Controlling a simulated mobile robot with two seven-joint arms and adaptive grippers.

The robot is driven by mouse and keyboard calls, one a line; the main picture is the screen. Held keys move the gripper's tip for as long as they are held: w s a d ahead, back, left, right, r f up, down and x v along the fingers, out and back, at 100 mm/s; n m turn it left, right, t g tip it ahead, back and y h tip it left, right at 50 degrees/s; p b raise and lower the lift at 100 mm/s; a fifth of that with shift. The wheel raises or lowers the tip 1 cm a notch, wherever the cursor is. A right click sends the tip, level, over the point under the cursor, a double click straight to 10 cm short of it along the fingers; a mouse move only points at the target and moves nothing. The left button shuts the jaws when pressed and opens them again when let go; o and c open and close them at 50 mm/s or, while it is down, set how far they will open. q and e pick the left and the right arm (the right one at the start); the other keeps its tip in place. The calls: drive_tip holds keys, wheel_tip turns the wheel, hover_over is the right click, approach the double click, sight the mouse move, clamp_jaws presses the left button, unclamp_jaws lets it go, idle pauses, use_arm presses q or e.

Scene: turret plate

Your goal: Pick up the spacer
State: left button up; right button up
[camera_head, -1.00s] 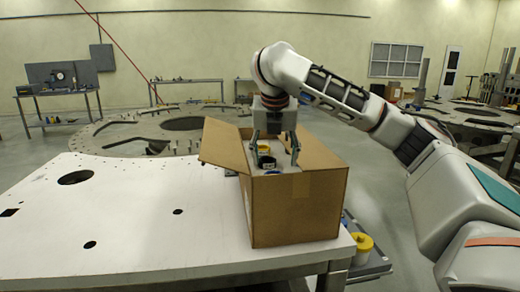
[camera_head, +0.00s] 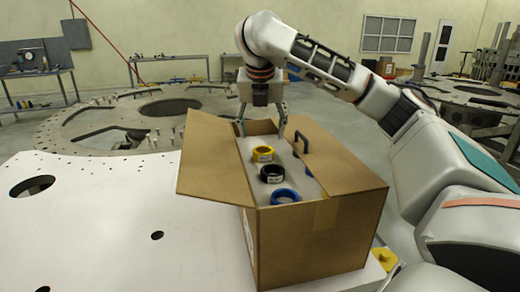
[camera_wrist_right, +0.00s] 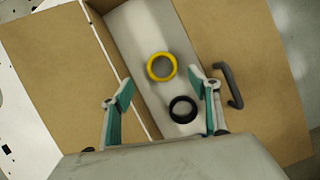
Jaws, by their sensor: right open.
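Ring-shaped spacers lie on a pale insert in the open cardboard box (camera_head: 310,245): a yellow ring (camera_head: 262,154), a black ring (camera_head: 272,173) and a blue ring (camera_head: 285,196). The wrist view shows the yellow ring (camera_wrist_right: 161,67) and the black ring (camera_wrist_right: 183,109) between and below the fingers; the blue one is not visible there. My right gripper (camera_head: 262,128) is open and empty above the far part of the box, pointing down. Its spread fingers also show in the wrist view (camera_wrist_right: 160,88). My left gripper is not in view.
The box has raised flaps (camera_head: 218,160) and stands on a white plate table (camera_head: 110,225) with holes. A dark handle (camera_head: 302,143) sits at the box's right side. A yellow object (camera_head: 384,258) lies at lower right. A large round plate (camera_head: 80,128) stands behind.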

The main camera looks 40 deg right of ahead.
sight(263, 149)
drive_tip(key=shift+s+x, duration=0.2)
drive_tip(key=shift+x, duration=1.35)
drive_tip(key=shift+s+x, duration=0.25)
drive_tip(key=shift+x, duration=2.1)
drive_tip(key=c, duration=1.2)
